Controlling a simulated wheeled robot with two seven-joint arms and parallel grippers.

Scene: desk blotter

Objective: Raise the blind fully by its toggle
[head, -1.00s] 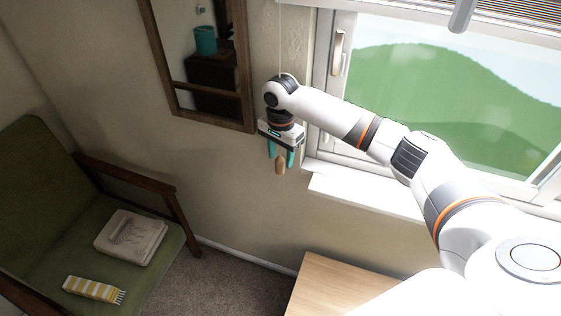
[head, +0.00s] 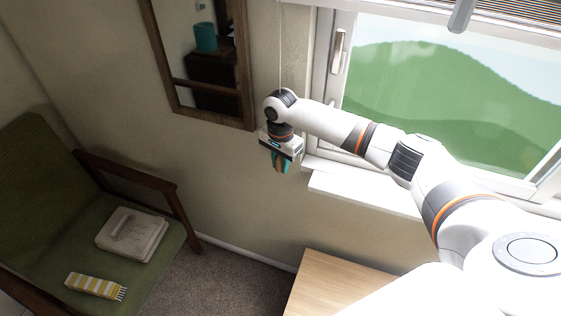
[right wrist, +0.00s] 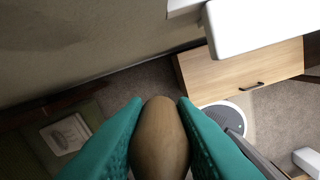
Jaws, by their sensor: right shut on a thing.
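The toggle is a brown wooden piece (right wrist: 161,140); in the right wrist view it sits between the teal fingers, which press on both its sides. My right gripper (head: 280,162) is shut on the toggle in the head view, close to the wall left of the window. The cord (head: 280,60) hangs down from above to the right wrist; its lower part is hidden behind the wrist. The blind (head: 530,10) shows as a stack of slats at the top right, above the window glass. My left gripper is not in view.
The window sill (head: 365,194) juts out right of the gripper. A wooden-framed mirror (head: 215,117) hangs on the wall to the left. A green armchair (head: 60,225) stands lower left, and a wooden desk top (head: 335,285) is below.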

